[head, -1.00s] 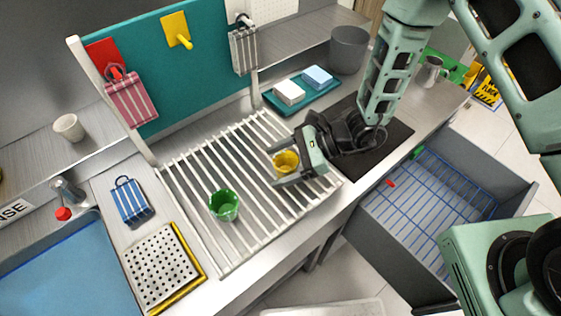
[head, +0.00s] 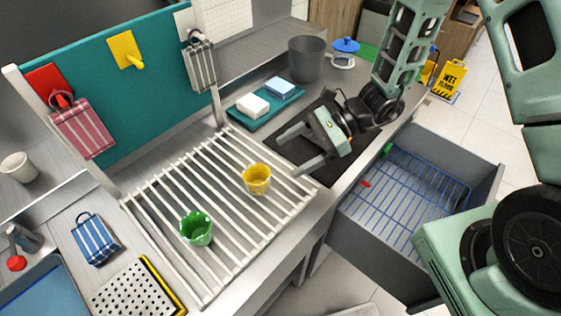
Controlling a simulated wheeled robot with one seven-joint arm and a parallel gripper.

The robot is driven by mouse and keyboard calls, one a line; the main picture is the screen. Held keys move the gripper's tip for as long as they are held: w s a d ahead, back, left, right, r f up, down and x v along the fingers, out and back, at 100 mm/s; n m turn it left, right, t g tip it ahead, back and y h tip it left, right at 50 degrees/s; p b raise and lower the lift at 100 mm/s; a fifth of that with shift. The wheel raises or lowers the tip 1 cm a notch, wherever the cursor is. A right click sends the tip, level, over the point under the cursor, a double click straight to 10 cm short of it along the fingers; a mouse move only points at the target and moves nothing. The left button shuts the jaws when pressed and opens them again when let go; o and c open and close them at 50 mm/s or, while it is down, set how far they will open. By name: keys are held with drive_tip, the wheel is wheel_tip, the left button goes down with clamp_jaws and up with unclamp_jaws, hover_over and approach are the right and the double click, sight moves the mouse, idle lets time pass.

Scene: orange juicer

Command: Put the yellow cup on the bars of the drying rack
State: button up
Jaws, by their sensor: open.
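The yellow cup (head: 257,179) stands on the bars of the drying rack (head: 166,203), toward the rack's right side. It looks upright with its mouth up. My gripper (head: 288,156) is open and empty. It is to the right of the yellow cup, apart from it, with its fingers pointing left over the rack's right edge and the dark mat.
A green cup (head: 196,229) stands on the rack, left of and nearer than the yellow cup. A teal tray (head: 264,112) with two blocks lies behind the rack. A grey bin (head: 306,60) stands at the back. An open drawer (head: 405,205) juts out at right.

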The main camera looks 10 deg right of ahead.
drive_tip(key=s+r+n+t+h, duration=0.1)
drive_tip(key=s+r+n+h, duration=1.1)
drive_tip(key=s+n, duration=0.5)
wheel_tip(320, 180, up, 2)
drive_tip(key=n, duration=0.7)
drive_tip(key=shift+d+r+n, duration=0.2)
drive_tip(key=shift+n, duration=0.2)
